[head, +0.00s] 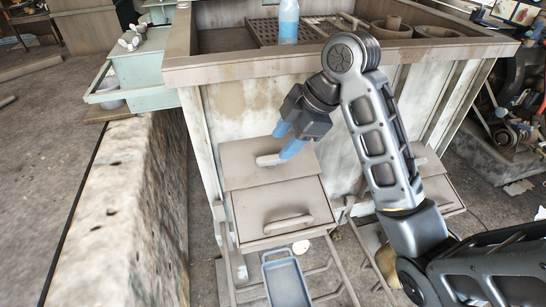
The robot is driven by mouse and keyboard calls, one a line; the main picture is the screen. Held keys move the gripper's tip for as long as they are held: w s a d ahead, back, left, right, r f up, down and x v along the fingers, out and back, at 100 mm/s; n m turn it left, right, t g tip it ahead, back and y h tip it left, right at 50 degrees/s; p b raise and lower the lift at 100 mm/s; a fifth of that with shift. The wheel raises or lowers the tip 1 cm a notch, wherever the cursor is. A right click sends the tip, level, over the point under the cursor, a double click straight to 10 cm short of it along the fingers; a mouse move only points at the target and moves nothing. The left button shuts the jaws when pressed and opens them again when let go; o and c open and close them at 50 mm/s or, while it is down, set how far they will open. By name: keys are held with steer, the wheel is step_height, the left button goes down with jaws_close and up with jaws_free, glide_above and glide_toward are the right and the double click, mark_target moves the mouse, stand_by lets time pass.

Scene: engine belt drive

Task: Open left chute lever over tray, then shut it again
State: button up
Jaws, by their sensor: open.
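The left chute (245,212) is a brownish box on the front of the pale bench, with a sloped upper panel. A light bar handle (268,160) sits on the upper panel and a second bar handle (288,225) on the front face. I cannot tell which one is the lever. A shallow blue-grey tray (284,282) lies below the chute on a rack. My gripper (287,140) is open, its blue fingertips pointing down by the upper handle. One fingertip overlaps the handle's right end; I cannot tell whether they touch. Nothing shows between the fingers.
A similar right chute (440,190) is partly behind my arm. On the bench top (230,70) stand a blue bottle (288,22), a perforated tray and round bins. A stone wall (145,200) runs at left, beside a pale green cart (145,72). Machinery stands at right.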

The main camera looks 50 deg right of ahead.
mark_target(271, 158)
steer(key=shift+b+x, duration=2.3)
steer(key=shift+x, duration=0.6)
jaws_close()
